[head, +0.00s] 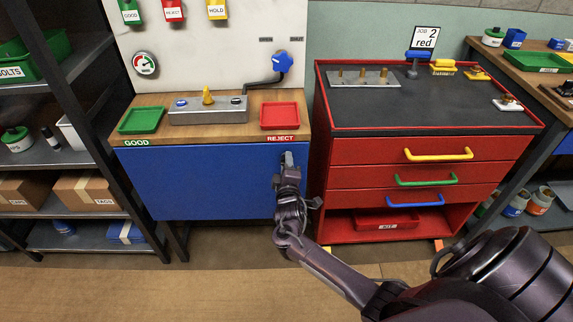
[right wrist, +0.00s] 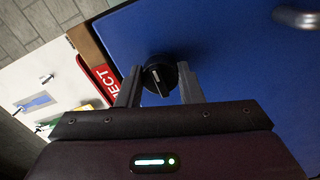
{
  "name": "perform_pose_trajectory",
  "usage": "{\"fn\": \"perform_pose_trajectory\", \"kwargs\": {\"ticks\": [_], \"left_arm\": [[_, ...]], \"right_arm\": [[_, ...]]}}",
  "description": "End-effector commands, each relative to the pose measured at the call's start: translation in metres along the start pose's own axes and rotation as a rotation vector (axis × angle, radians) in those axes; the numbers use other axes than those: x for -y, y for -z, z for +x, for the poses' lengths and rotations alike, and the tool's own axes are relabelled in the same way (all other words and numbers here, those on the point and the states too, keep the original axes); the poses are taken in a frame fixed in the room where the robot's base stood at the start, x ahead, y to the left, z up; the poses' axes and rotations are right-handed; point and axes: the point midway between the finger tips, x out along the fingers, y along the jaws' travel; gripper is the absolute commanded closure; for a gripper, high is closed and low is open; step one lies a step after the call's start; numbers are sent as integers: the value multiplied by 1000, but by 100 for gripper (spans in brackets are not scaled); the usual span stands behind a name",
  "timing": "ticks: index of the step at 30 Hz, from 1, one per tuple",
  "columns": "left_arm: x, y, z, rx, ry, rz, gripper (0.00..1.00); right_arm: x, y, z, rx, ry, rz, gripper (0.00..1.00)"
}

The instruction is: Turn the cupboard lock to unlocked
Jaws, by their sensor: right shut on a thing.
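The blue cupboard (head: 195,182) under the wooden bench has its front closed. Its lock, a round black knob (right wrist: 160,75) with a pale line across its face, shows in the right wrist view on the blue front below the REJECT label. My right gripper (head: 288,160) is at the upper right of the cupboard front. In the right wrist view its two fingers (right wrist: 159,88) stand on either side of the knob and are shut on it. In the head view the gripper hides the lock. My left gripper is not in view.
A silver handle (right wrist: 298,17) is on the cupboard front near the lock. A red tray (head: 280,115) and a green tray (head: 141,119) sit on the bench above. A red drawer cabinet (head: 335,180) stands close on the right, and a shelf rack on the left.

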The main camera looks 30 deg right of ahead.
Motion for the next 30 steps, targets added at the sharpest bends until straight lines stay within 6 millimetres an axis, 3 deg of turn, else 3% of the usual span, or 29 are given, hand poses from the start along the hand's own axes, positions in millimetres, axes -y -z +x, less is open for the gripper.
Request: {"fn": "perform_pose_trajectory", "kwargs": {"ticks": [12, 13, 18, 26, 30], "left_arm": [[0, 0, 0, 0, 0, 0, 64], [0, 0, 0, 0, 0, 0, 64], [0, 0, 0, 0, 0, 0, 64], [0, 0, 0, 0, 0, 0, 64], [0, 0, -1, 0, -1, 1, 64]], "right_arm": [[0, -1, 0, 2, 0, 9, 89], [0, -1, 0, 2, 0, 9, 65], [0, -1, 0, 2, 1, 8, 45], [0, 0, -1, 1, 1, 7, 45], [1, 0, -13, -1, 2, 7, 45]]}}
